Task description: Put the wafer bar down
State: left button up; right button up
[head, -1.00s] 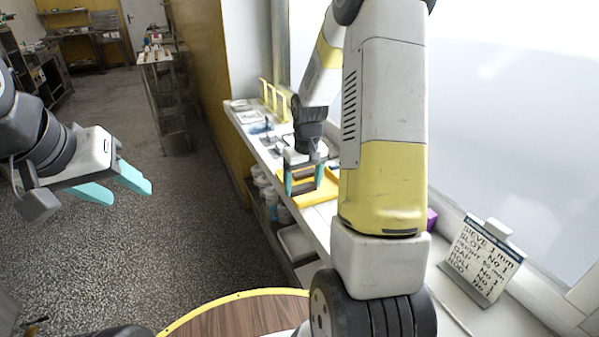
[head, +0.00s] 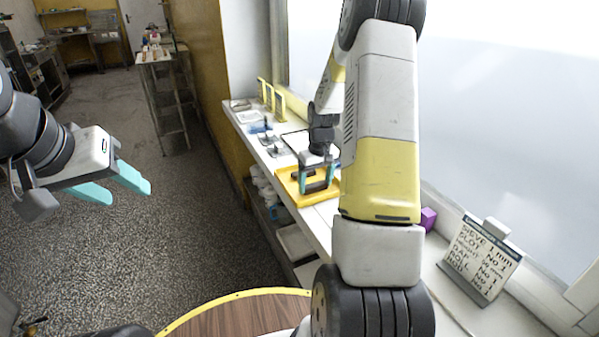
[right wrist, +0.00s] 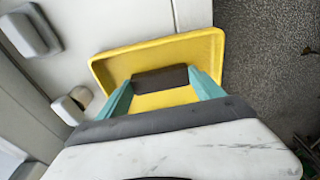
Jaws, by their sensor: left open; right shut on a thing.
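The wafer bar is a dark brown block (right wrist: 160,78). My right gripper (head: 317,186) is shut on it, with one teal finger at each end of the bar in the right wrist view. The gripper and bar are over the yellow tray (head: 287,184), which lies on the white sill counter. The tray's yellow rim also shows in the right wrist view (right wrist: 150,49). I cannot tell whether the bar touches the tray floor. My left gripper (head: 122,188) is open and empty, out over the speckled floor, far from the tray.
A lettered sign (head: 480,258) and a purple block (head: 428,218) stand on the sill at the right. Yellow frames (head: 271,97) and small grey items stand beyond the tray. The window is close on the right. A round wooden table (head: 240,317) is at the bottom.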

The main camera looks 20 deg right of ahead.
jog(key=shift+f, duration=0.15)
jog(key=o, duration=1)
notch_tip(320, 180, up, 12)
jog(key=s, duration=0.2)
jog(key=s+a+r+t, duration=0.2)
jog(key=s+a+r, duration=0.7)
jog(key=r, duration=0.4)
jog(key=shift+s+a+r+m+t+y, duration=0.15)
jog(key=shift+s+a+r+t+y, duration=0.5)
jog(key=shift+s, duration=1.95)
jog(key=shift+s+a+r+m+t, duration=0.25)
jog(key=shift+s+a, duration=0.95)
jog(key=shift+s, duration=1.45)
jog(key=shift+s+a+r+m+t+y, duration=0.1)
jog(key=shift+s+a+r+t+y, duration=0.6)
jog(key=shift+s, duration=1.9)
jog(key=shift+a+f+h, duration=0.2)
jog(key=shift+f+h, duration=0.15)
jog(key=shift+f, duration=0.05)
